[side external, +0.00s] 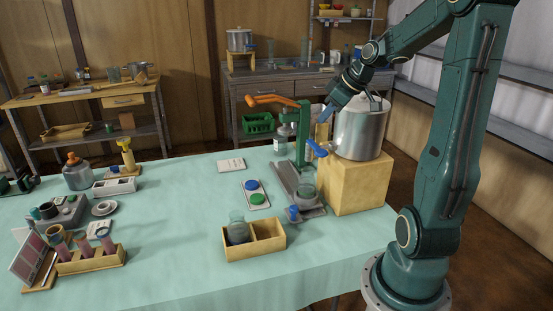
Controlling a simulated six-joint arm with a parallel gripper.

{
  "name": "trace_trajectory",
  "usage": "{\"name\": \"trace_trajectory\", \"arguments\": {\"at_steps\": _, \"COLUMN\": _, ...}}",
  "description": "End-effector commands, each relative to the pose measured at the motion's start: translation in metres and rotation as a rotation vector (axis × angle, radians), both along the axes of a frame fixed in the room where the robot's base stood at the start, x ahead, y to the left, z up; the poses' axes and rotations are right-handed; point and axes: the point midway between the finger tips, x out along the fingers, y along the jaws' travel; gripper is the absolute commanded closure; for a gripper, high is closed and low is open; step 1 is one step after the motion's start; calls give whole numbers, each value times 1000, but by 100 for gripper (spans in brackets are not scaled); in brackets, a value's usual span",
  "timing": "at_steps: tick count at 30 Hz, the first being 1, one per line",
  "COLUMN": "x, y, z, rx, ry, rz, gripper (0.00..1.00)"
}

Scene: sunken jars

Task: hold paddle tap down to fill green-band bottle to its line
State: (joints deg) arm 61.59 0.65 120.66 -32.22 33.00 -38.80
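A steel urn (361,132) with a lid stands on a wooden block, its blue paddle tap (317,149) pointing left. A clear jar or bottle (306,193) stands on the grey tray (285,178) below the tap. A green band or fill line on it is too small to make out. Another clear jar (237,230) sits in the left compartment of a wooden box. My gripper (324,117) points down beside the urn's left side, above the tap and apparently apart from it. Its fingers are small and partly merge with things behind, so their opening is unclear.
A green press (302,135) with an orange lever stands just left of my gripper. Blue and green lids (254,190) lie on a small tray. A small blue-topped item (293,213) is by the grey tray.

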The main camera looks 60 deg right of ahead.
Motion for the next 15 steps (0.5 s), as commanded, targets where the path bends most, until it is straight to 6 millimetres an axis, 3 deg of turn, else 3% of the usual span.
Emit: {"name": "trace_trajectory", "arguments": {"at_steps": 15, "x": 2, "y": -6, "z": -7, "rx": 1, "ry": 1, "rz": -1, "gripper": 100}}
